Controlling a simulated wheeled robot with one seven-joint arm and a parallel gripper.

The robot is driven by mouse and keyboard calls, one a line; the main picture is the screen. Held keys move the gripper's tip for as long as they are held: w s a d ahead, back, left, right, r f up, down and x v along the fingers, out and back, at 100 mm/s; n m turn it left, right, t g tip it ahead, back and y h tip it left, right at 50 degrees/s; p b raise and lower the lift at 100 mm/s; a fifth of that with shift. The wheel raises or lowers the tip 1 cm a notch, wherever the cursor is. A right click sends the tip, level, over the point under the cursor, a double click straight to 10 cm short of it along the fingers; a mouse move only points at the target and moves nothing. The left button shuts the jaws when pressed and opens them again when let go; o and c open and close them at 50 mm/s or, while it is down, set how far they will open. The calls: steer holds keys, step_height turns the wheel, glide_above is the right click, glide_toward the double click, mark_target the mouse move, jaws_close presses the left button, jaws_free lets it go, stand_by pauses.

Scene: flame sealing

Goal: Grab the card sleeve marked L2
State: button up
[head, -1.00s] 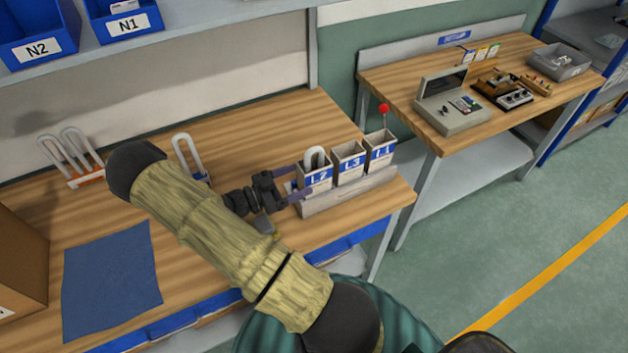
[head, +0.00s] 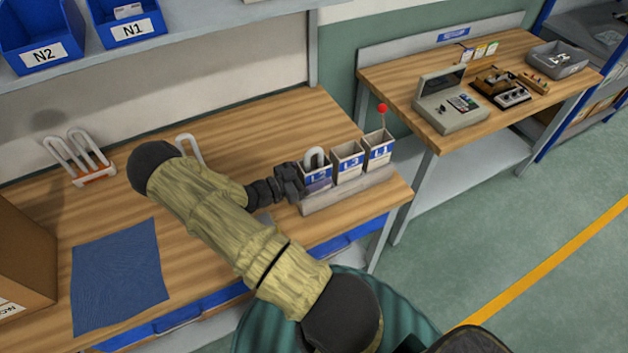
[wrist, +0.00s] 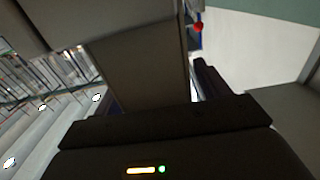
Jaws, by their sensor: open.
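The L2 card sleeve (head: 317,173) is a grey upright holder with a blue label, at the left end of a row on the workbench. A white loop-shaped item stands in its top. My gripper (head: 303,185) is at the L2 sleeve, with its fingers over the sleeve's front and label. In the wrist view a grey sleeve wall (wrist: 140,65) fills the space between my open fingers. I cannot tell whether the fingers touch it. Beside it stand the L3 sleeve (head: 348,161) and the L1 sleeve (head: 379,150).
The sleeves share a grey base (head: 350,191) near the bench's right end. A blue mat (head: 118,277), a white looped rack (head: 82,160) and a cardboard box (head: 22,250) lie left. A second table (head: 440,135) stands right.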

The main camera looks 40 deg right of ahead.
stand_by(0.4)
steer(key=c, duration=1.3)
